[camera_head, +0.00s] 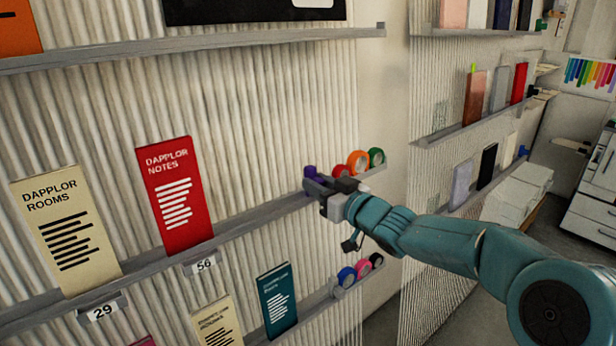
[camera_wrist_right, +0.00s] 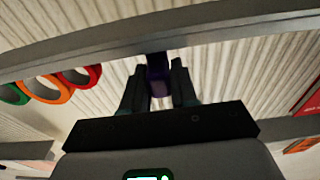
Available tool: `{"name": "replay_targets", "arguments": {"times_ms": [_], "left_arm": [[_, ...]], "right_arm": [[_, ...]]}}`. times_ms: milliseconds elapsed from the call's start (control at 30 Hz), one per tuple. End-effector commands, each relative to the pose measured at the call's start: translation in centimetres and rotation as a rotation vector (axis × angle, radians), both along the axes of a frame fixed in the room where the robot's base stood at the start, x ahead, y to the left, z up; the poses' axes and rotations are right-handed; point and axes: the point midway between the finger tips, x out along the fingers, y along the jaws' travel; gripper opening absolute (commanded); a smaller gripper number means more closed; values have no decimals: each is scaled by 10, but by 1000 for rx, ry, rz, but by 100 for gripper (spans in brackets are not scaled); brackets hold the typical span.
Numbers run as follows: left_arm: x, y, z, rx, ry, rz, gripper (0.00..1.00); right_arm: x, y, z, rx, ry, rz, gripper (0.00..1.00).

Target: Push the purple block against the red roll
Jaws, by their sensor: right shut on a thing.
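The purple block (camera_head: 310,171) is at the middle shelf, at the left of the coloured rolls. My right gripper (camera_head: 317,184) reaches it from the right and is shut on it. In the wrist view the purple block (camera_wrist_right: 158,78) sits between the two fingers (camera_wrist_right: 158,88). The red roll (camera_head: 341,171) stands on the same shelf, right of the block and partly hidden by my gripper. The wrist view shows the red roll (camera_wrist_right: 94,74) left of the fingers, with a gap between it and the block. My left gripper is not in view.
An orange roll (camera_head: 358,161) and a green roll (camera_head: 377,156) stand beyond the red roll near the shelf's end. A red booklet (camera_head: 175,238) stands further left on this shelf (camera_head: 255,217). A lower shelf holds a blue roll (camera_head: 347,275) and others.

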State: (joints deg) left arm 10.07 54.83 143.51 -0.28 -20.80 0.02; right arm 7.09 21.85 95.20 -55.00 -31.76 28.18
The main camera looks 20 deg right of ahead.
Motion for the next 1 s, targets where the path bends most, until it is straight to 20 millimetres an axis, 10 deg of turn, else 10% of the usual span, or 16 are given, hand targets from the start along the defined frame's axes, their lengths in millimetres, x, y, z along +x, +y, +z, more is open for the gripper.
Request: {"name": "replay_targets", "arguments": {"times_ms": [467,500,567,1000], "left_arm": [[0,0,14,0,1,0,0],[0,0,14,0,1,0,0],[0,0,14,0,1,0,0],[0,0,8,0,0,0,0]], "right_arm": [[4,-14,2,5,-7,3,0],[4,-14,3,4,-7,3,31],[4,-15,2,3,-6,3,49],[-8,-22,-1,2,-3,1,49]]}}
